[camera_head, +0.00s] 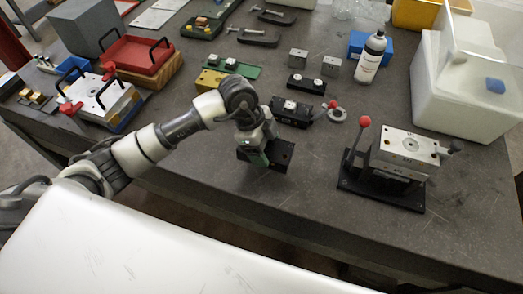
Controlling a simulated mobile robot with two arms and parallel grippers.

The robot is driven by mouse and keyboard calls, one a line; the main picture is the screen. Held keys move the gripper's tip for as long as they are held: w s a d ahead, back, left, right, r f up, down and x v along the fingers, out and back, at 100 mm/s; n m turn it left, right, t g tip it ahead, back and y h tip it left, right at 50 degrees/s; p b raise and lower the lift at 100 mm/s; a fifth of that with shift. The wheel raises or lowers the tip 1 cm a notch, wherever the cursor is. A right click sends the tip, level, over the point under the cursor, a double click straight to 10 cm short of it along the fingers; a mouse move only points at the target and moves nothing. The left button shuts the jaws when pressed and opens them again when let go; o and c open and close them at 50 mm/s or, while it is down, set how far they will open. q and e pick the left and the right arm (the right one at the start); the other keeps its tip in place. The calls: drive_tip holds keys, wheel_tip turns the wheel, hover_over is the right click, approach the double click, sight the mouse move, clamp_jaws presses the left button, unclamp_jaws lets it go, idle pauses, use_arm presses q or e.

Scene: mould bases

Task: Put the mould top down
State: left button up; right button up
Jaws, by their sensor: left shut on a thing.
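My left gripper (257,152) is over the front part of the table, shut on a dark block that I take for the mould top (283,154). The gripper hides part of the block, and I cannot tell whether the block touches the table. Just behind it is a black mould base (291,112) with a pale insert. Another black base (307,85) lies farther back, with a green base (234,67) and a yellow base (208,80) to the left. My right gripper is not in view.
A clamp fixture with a red-knobbed lever (381,196) stands to the right. Behind are small metal blocks (298,58), a bottle (370,58) and a white bin (462,100). Table front is mostly bare.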

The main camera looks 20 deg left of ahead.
use_arm(q)
drive_tip(key=shift+w+a+f, duration=0.2)
drive_tip(key=shift+a+f, duration=0.05)
drive_tip(key=shift+a, duration=0.25)
wheel_tip(320, 180, down, 3)
drive_tip(key=shift+r+p, duration=0.1)
drive_tip(key=shift+p, duration=0.5)
drive_tip(key=shift+f, duration=0.6)
drive_tip(key=shift+f, duration=0.15)
drive_tip(key=o, duration=1.5)
drive_tip(key=shift+s, duration=0.1)
drive_tip(key=shift+c, duration=0.2)
drive_tip(key=b+v, duration=0.2)
drive_tip(key=v, duration=1)
